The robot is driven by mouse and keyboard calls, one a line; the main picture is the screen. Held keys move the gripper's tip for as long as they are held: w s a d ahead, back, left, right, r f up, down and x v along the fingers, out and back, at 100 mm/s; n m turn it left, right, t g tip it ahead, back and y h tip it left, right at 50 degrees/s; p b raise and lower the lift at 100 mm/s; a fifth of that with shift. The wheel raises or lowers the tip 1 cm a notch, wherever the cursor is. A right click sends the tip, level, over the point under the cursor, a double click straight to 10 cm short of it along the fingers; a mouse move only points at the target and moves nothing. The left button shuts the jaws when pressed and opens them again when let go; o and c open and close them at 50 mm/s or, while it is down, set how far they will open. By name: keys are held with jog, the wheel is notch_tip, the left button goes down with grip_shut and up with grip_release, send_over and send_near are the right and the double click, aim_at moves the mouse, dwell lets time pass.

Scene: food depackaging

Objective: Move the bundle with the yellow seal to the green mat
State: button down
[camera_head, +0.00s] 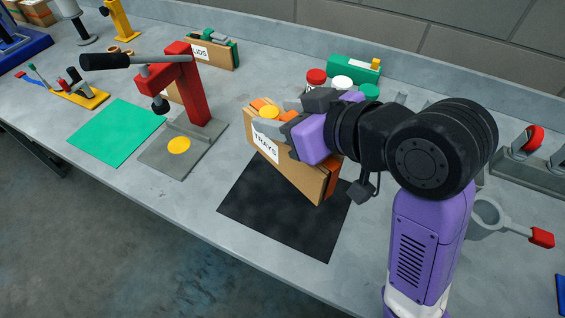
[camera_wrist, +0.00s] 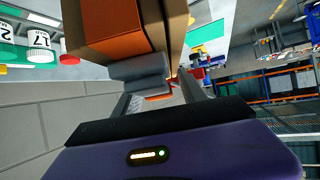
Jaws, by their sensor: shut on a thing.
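The bundle (camera_head: 298,178) is a brown carton labelled TRAYS with orange bands and a round yellow seal (camera_head: 268,111) on top. My gripper (camera_head: 293,119) is shut on it from the upper right. The bundle is over the black mat (camera_head: 270,222); I cannot tell whether its underside touches it. In the wrist view the brown and orange bundle (camera_wrist: 115,32) fills the upper middle, at my gripper's fingers (camera_wrist: 168,85). The seal cannot be made out there. The green mat (camera_head: 115,133) lies flat and bare on the bench at the left.
A red press (camera_head: 190,88) on a grey base with a yellow disc stands between the green mat and the bundle. A LIDS carton (camera_head: 212,54) stands behind it. Small jars (camera_head: 316,78) are behind my gripper. A yellow tool rack (camera_head: 82,97) is at the left.

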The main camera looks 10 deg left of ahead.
notch_tip(320, 180, down, 12)
jog(key=shift+f, duration=0.25)
dwell(0.4)
jog(key=shift+f, duration=0.2)
jog(key=c, duration=0.7)
grip_release()
jog(key=shift+s, duration=0.1)
jog(key=shift+o, duration=0.2)
